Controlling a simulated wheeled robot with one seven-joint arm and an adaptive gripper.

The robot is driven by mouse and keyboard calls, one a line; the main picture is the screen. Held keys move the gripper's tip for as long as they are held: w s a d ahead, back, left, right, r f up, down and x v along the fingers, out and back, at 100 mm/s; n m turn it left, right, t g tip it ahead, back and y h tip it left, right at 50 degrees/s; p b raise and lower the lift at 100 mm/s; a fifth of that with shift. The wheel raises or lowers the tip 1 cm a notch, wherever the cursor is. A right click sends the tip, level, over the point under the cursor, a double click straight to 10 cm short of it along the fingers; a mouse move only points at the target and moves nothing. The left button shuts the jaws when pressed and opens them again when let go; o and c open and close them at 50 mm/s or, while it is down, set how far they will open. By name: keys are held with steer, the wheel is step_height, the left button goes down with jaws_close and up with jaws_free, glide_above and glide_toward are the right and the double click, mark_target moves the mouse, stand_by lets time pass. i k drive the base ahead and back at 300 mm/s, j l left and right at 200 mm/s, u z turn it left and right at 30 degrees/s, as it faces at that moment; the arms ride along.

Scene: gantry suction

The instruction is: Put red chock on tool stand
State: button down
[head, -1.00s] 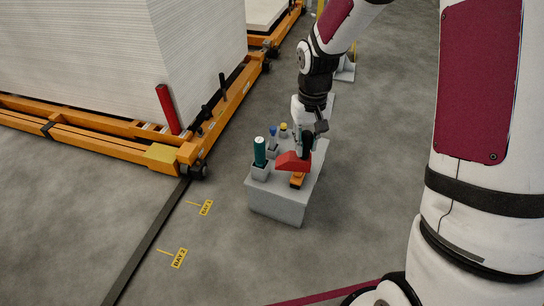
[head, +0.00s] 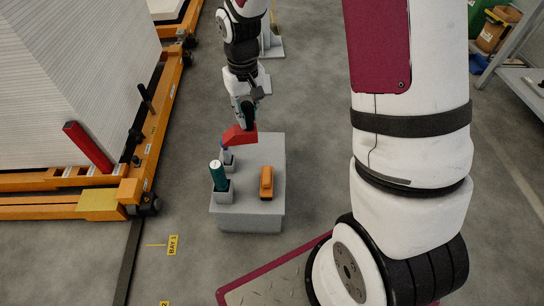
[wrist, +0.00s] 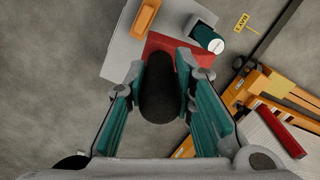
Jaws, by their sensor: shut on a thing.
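The red chock (head: 238,135) hangs from my gripper (head: 246,108) over the back left part of the grey tool stand (head: 249,172). In the wrist view, the fingers of my gripper (wrist: 168,82) are closed around a thick black part. The red surface of the chock (wrist: 158,42) shows beyond it. The grey stand (wrist: 122,52) lies below. The chock appears raised above the stand top, but the exact gap cannot be told. The chock and arm cover much of the stand's back left holders.
A green cylinder (head: 218,176) stands in a holder at the stand's left. An orange item (head: 266,182) lies on the right of its top. Bare stand top lies between the items.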

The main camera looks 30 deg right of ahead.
mark_target(266, 162)
steer(key=i+j+z, duration=0.2)
steer(key=z, duration=0.2)
steer(key=i+j+z, duration=0.15)
steer(key=j+z, duration=0.25)
steer(key=i+j+z, duration=0.1)
steer(key=j+z, duration=0.2)
steer(key=z, duration=0.15)
steer(key=j+z, duration=0.4)
steer(key=i+l, duration=0.05)
